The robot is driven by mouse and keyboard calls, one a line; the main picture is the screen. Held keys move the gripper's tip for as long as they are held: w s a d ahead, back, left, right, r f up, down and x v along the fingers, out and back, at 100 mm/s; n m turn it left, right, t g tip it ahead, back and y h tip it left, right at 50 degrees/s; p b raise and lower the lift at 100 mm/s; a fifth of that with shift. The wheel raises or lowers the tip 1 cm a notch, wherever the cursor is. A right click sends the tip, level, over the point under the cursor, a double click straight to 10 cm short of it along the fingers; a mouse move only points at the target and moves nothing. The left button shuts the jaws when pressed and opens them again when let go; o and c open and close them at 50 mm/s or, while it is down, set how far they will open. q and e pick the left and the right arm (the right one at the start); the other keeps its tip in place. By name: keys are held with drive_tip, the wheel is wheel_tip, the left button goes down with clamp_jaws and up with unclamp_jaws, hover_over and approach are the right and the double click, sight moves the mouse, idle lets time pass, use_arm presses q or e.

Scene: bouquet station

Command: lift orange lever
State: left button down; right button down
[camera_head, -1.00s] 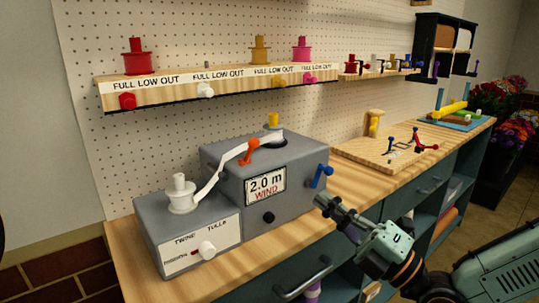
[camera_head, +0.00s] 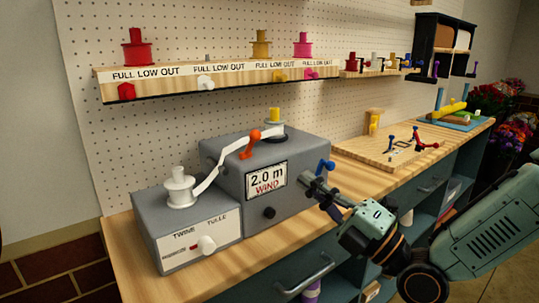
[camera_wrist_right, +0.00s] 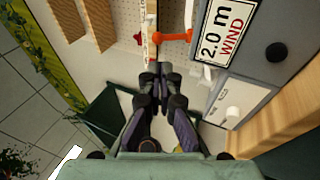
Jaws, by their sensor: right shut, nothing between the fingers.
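The orange lever (camera_head: 249,145) stands tilted on top of the grey winder box (camera_head: 225,165), whose sign reads 2.0 m WIND. A white ribbon runs past the lever from the white spool (camera_head: 179,188) to the yellow-topped spool (camera_head: 275,118). My right gripper (camera_head: 307,180) is shut and empty at the right front edge of the box, beside the blue lever (camera_head: 326,166). In the right wrist view the shut fingertips (camera_wrist_right: 161,72) point toward the orange lever (camera_wrist_right: 173,37), apart from it in the picture. My left gripper is out of view.
A white knob (camera_head: 206,245) and a black knob (camera_head: 269,213) are on the front faces. A shelf (camera_head: 215,86) with coloured spools hangs above on the pegboard. A wooden board (camera_head: 375,149) lies to the right on the bench.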

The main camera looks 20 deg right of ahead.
drive_tip(key=b, duration=0.2)
approach(251, 142)
wheel_tip(251, 142, up, 3)
drive_tip(key=w+a, duration=0.1)
drive_tip(key=w, duration=0.2)
drive_tip(key=shift+w+a+r, duration=0.35)
drive_tip(key=shift+a, duration=0.15)
drive_tip(key=shift+w+f, duration=0.1)
drive_tip(key=shift+p, duration=0.35)
